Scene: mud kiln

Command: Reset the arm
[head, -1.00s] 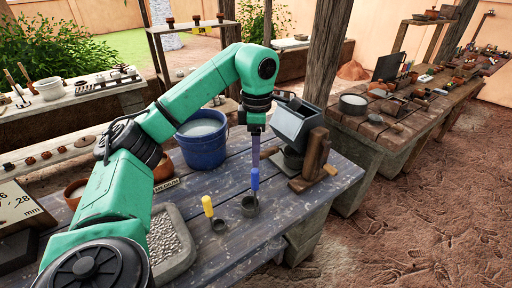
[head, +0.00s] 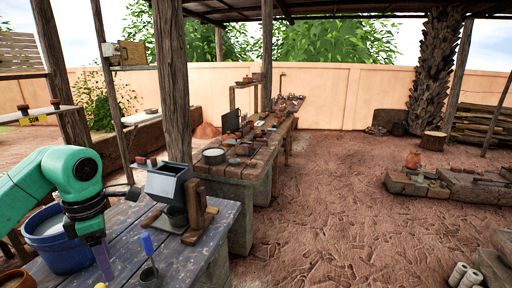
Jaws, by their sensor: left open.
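My left arm, green with dark joints, comes in from the left edge of the head view. Its left gripper (head: 103,260) points down over the blue-grey wooden table (head: 125,225), in front of the blue bucket (head: 55,250). The fingers show edge-on as a purplish strip, open, with nothing visible held. My right gripper is out of view.
A grey hopper device (head: 170,185) with a wooden frame (head: 198,212) stands on the table right of the gripper. A long workbench (head: 240,168) with pots lies beyond. Open dirt ground (head: 335,215) spreads to the right.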

